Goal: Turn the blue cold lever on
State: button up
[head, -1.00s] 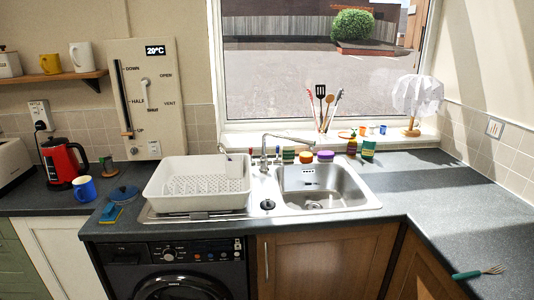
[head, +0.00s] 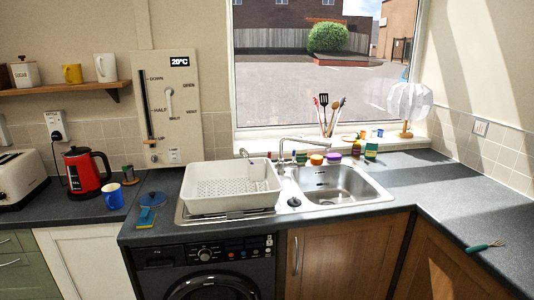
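The silver tap (head: 281,152) stands behind the sink, with its spout reaching right over the steel basin (head: 338,188). Small levers beside the tap are too small to make out clearly; I cannot tell which is the blue cold lever or how it is turned. The white dish rack (head: 231,200) on the drainer hides part of the area left of the tap. My gripper is not in view.
A red kettle (head: 84,172), a blue mug (head: 113,196) and a blue sponge (head: 146,217) are on the left counter. Bottles and coloured tubs (head: 333,158) line the back of the sink.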

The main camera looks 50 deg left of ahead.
aim_at(293, 165)
jog(key=u, duration=1.45)
